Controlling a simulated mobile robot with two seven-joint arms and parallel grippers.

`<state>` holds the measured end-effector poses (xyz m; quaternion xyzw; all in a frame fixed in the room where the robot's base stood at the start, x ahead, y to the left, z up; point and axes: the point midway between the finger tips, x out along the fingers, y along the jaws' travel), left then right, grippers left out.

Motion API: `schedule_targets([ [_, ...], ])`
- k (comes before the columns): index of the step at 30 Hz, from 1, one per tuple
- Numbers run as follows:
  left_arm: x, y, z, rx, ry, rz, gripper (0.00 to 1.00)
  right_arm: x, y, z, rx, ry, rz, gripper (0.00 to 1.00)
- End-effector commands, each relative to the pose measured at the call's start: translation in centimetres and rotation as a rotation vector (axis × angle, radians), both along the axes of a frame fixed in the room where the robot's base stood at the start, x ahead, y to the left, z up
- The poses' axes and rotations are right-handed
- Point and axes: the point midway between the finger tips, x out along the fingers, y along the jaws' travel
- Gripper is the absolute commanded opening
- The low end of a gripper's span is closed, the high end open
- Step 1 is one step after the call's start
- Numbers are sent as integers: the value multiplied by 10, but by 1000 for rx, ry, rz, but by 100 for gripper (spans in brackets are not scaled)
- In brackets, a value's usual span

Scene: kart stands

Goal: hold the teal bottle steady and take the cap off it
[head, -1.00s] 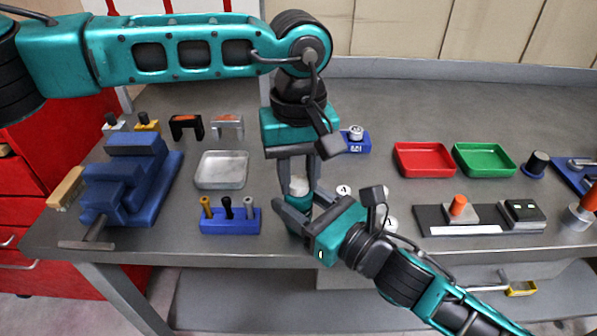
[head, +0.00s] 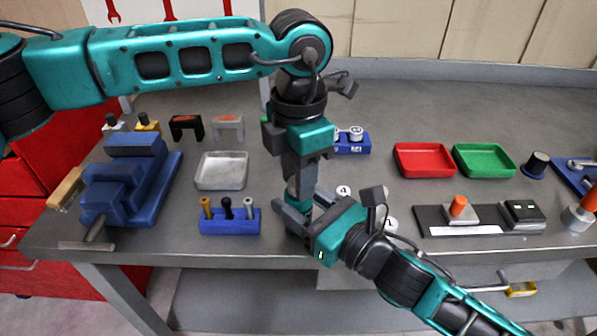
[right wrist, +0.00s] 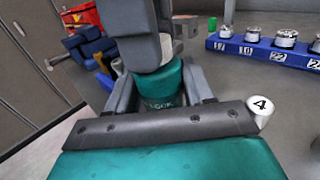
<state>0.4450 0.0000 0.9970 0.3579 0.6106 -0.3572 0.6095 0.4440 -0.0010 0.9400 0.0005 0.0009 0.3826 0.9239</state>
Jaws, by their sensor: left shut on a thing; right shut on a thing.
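My right gripper (head: 294,214) comes from the right and is shut on the bottle's body, one finger on each side. My left gripper (head: 301,182) points down from above and is shut on the cap at the bottle's top. I cannot tell whether the cap is still seated on the neck.
A blue holder (head: 230,222) with several pegs and a metal tray (head: 221,170) are left of the bottle, a blue vise (head: 130,180) further left. Numbered white-topped weights (head: 343,191) stand close right. Red (head: 424,160) and green (head: 484,160) trays are back right.

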Motion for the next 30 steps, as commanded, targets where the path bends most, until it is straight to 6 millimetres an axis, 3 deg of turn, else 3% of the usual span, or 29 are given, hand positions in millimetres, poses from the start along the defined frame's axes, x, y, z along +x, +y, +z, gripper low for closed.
schedule_targets([
  [24, 0, -1, 1, 1, 1, 1531, 0, 0, 0, 0, -1, 0, -1, 0],
  [30, 0, 0, 1, 1, 0, 1808, 0, 0, 0, 0, -1, 1, -1, 0],
])
